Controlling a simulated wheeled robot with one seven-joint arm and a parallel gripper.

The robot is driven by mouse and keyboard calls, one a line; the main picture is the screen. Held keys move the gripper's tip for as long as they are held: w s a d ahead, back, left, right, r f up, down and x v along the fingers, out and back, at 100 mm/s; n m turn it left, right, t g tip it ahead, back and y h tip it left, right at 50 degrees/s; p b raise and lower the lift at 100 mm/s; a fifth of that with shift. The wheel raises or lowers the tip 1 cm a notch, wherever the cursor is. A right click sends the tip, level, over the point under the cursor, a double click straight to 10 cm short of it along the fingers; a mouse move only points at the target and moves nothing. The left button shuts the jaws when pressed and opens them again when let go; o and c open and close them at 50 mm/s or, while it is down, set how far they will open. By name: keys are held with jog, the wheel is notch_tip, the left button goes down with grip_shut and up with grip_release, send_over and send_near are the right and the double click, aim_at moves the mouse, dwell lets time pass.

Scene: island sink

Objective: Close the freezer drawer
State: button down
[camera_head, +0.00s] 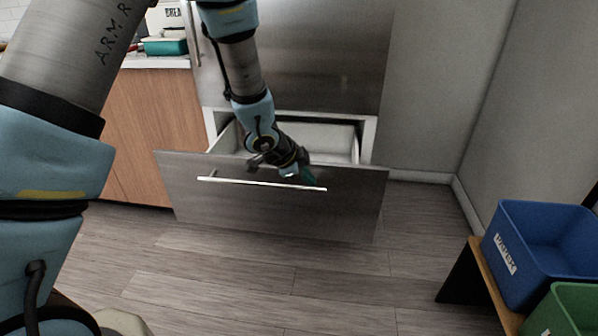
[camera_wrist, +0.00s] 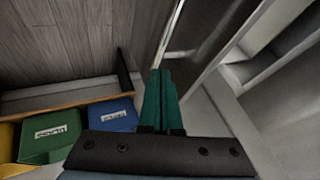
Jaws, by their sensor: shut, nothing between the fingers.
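The freezer drawer (camera_head: 340,205) is at the bottom of a steel fridge (camera_head: 320,55) and stands pulled out, with its white inside showing behind the steel front. A long bar handle (camera_head: 260,184) runs across the front. My gripper (camera_head: 305,174) is shut and empty, with green fingers, at the drawer front's top edge just above the handle's right part. In the wrist view my gripper's fingers (camera_wrist: 160,95) are together, and the bar handle (camera_wrist: 172,35) runs away from near their tips. I cannot tell whether the fingers touch the drawer.
A blue bin (camera_head: 545,250) and a green bin (camera_head: 565,312) stand on a low wooden bench (camera_head: 490,280) at the right. Wooden cabinets (camera_head: 150,130) adjoin the fridge at left. The floor (camera_head: 290,275) before the drawer is clear.

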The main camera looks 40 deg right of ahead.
aim_at(319, 177)
jog(key=shift+w+d+f+p, duration=0.15)
jog(key=shift+w+d+p, duration=0.3)
jog(key=shift+w+d, duration=0.35)
jog(key=shift+w+d+f+p, duration=0.15)
jog(key=shift+w+d+p, duration=0.25)
jog(key=shift+w+d, duration=0.4)
